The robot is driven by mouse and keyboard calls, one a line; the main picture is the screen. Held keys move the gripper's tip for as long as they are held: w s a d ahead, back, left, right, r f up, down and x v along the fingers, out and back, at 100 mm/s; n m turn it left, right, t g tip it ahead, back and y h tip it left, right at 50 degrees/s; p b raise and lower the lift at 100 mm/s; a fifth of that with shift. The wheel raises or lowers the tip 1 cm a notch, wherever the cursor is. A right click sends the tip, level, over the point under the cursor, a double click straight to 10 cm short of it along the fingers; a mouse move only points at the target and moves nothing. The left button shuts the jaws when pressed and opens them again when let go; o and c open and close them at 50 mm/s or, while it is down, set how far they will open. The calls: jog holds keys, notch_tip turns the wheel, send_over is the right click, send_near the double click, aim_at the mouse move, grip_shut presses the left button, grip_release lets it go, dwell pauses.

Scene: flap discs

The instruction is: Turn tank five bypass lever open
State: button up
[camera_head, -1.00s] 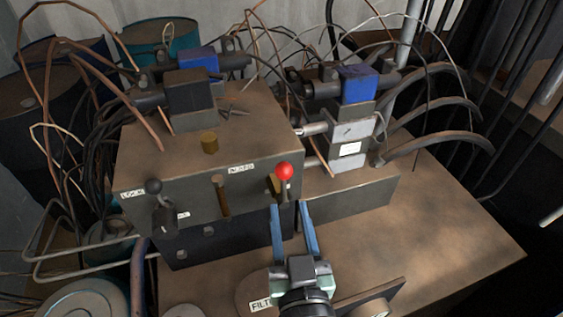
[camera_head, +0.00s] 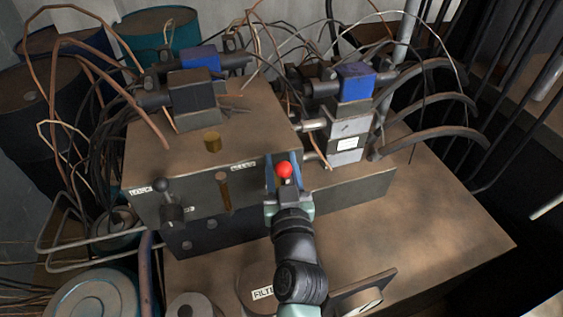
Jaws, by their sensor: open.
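A lever with a red ball knob (camera_head: 284,170) stands at the right end of the front face of a brown metal valve box (camera_head: 240,200). A second lever with a black ball knob (camera_head: 161,185) is at the left end of that face. My gripper (camera_head: 284,168) is open at the red-knobbed lever, with its blue fingers beside the knob. The gripper hides the lever's shaft, and I cannot tell if a finger touches it. Small white labels sit near the levers, but their text is too small to read for sure.
Blue-topped valves (camera_head: 357,78) with cables and hoses stand behind. Barrels (camera_head: 160,35) are at the back left. The brown bench top (camera_head: 440,230) is clear at the right.

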grip_shut()
dwell(1.4)
